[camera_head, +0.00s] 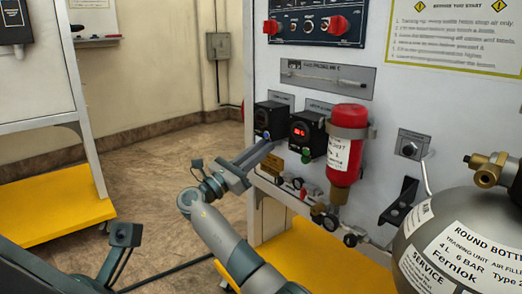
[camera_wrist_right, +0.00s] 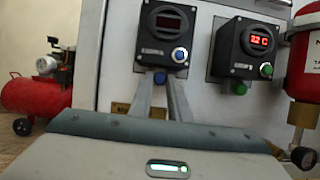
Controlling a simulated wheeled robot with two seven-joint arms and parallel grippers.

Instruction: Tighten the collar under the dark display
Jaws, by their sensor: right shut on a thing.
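The dark display (camera_head: 270,118) is the left of two black boxes on the white panel. In the right wrist view its window (camera_wrist_right: 168,22) shows only a faint dim red. A blue collar (camera_wrist_right: 160,77) sits just under this box. My right gripper (camera_wrist_right: 160,82) reaches up to it from below, with a finger on each side, and is shut on it. In the head view the right gripper's fingertips (camera_head: 268,143) meet at the box's underside and hide the collar. Part of my left arm shows at the lower left of the head view; its fingertips cannot be made out.
Right of it, a second box (camera_head: 307,133) has a lit red display and a green collar (camera_wrist_right: 240,88) underneath. A red cylinder (camera_head: 346,150) hangs close beside that. Valves and gauges (camera_head: 325,212) sit below. A large grey bottle (camera_head: 455,240) stands at the right.

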